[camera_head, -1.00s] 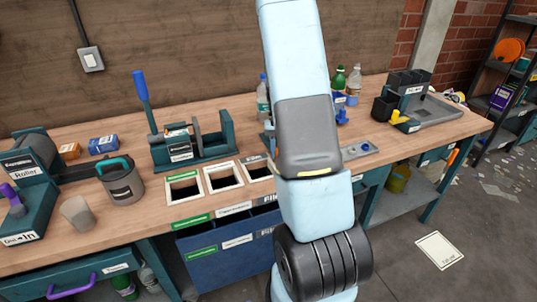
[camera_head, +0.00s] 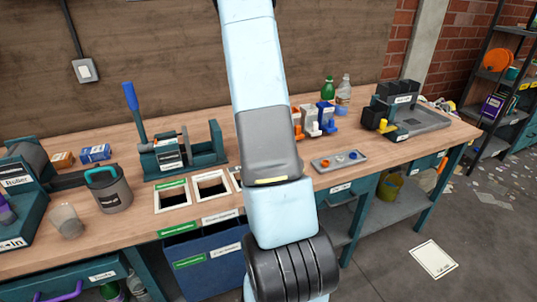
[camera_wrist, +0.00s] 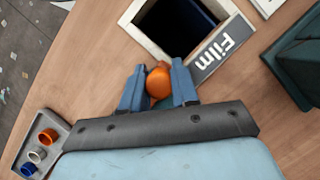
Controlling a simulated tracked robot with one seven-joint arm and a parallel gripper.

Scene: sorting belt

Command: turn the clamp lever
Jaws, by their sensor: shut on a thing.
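In the wrist view my gripper (camera_wrist: 158,84) has its blue fingers closed on a rounded orange thing (camera_wrist: 158,82). Its lower part is hidden, so I cannot tell what it is. It is over the bench beside the Film opening. In the head view my arm hides the gripper. A yellow lever-like part (camera_head: 387,126) sits on a black block at the bench's right end. A tall blue lever (camera_head: 130,97) stands on the teal press (camera_head: 180,158) at the left. I cannot tell which is the clamp lever. My gripper touches neither.
The Film opening (camera_wrist: 222,42) lies just beyond my fingers. A grey tray (camera_head: 325,164) with orange, white and blue pieces is on the bench. Orange, white and blue units (camera_head: 312,120) and a green bottle (camera_head: 327,89) stand behind it. A grey can (camera_head: 110,192) stands at left.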

